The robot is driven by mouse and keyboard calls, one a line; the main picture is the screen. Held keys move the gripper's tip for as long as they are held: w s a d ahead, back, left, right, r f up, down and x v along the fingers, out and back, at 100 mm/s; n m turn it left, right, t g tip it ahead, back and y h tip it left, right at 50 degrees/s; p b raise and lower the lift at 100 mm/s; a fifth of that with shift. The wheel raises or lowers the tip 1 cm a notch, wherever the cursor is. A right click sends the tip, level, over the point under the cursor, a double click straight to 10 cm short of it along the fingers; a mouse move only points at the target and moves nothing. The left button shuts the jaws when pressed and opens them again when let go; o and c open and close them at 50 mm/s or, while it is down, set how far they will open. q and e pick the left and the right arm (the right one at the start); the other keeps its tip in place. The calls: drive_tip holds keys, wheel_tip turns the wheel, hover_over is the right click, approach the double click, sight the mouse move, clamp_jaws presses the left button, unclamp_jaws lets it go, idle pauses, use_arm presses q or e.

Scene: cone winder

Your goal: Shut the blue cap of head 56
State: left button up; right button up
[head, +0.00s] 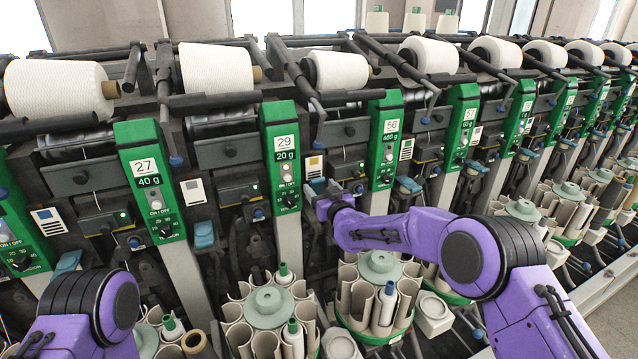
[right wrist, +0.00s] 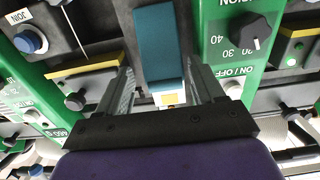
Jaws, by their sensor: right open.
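The panel of head 56 (head: 388,150) is green, with 56 and 460 g labels, right of centre in the head view. A teal-blue cap (right wrist: 158,40) shows large at the top middle of the right wrist view, long and flat. It lies between panels 29 and 56, its near end between my fingers. My right gripper (head: 322,198) is at that cap in the head view and hides most of it. In the right wrist view my right gripper (right wrist: 159,78) is open, one finger on each side of the cap. I cannot tell whether they touch. My left gripper is out of view.
Panel 29 (head: 282,150) stands close left of my right gripper, panel 27 (head: 150,185) further left. Another blue cap (head: 203,235) hangs between them. A round magazine (head: 268,302) of tubes stands below. White yarn cones (head: 215,68) line the top.

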sight(316, 187)
drive_tip(key=shift+w+a, duration=0.2)
drive_tip(key=shift+w, duration=0.2)
drive_tip(key=shift+w+a+r, duration=0.1)
drive_tip(key=shift+a+r, duration=0.05)
drive_tip(key=c, duration=1.2)
drive_tip(key=shift+f, duration=0.25)
drive_tip(key=f+t+b, duration=0.1)
drive_tip(key=t+b, duration=0.1)
drive_tip(key=b, duration=0.5)
drive_tip(key=s+f+t+y+b, duration=0.1)
drive_tip(key=f+t+b, duration=0.1)
drive_tip(key=b, duration=0.6)
drive_tip(key=s+d+f+t+y+b, duration=0.1)
drive_tip(key=t+b, duration=0.1)
drive_tip(key=b, duration=0.5)
drive_tip(key=shift+s+f+b, duration=0.15)
drive_tip(key=shift+s+b, duration=0.1)
drive_tip(key=shift+b, duration=0.05)
drive_tip(key=shift+t+b, duration=0.3)
drive_tip(key=shift+b, duration=0.1)
drive_tip(key=shift+r, duration=0.2)
